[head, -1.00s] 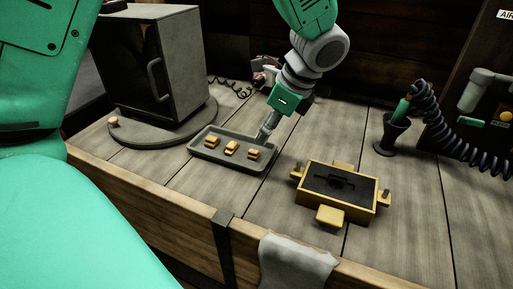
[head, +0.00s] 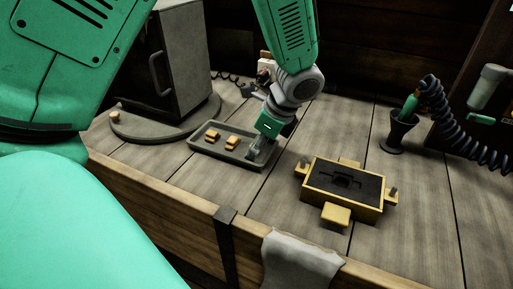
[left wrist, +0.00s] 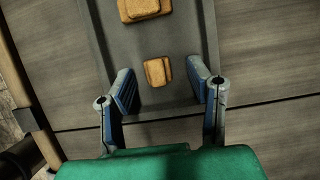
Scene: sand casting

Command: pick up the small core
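The small core (left wrist: 154,73) is a tan block with a stepped side, lying on the grey tray (left wrist: 98,30). In the left wrist view it sits between the two fingertips of my left gripper (left wrist: 161,76), with a gap on each side. The gripper is open. In the head view my left gripper (head: 257,150) is low over the right end of the tray (head: 205,153) and hides the small core there. A larger core (left wrist: 145,8) shows at the top of the left wrist view. Two cores (head: 232,143) (head: 212,136) lie farther left on the tray. My right gripper is not in view.
A yellow moulding flask (head: 345,207) with dark sand stands right of the tray. A grey oven (head: 178,70) on a round base is at the back left. A dark cup (head: 397,133) and coiled hose (head: 462,130) are at the right. A cloth (head: 300,262) hangs over the front edge.

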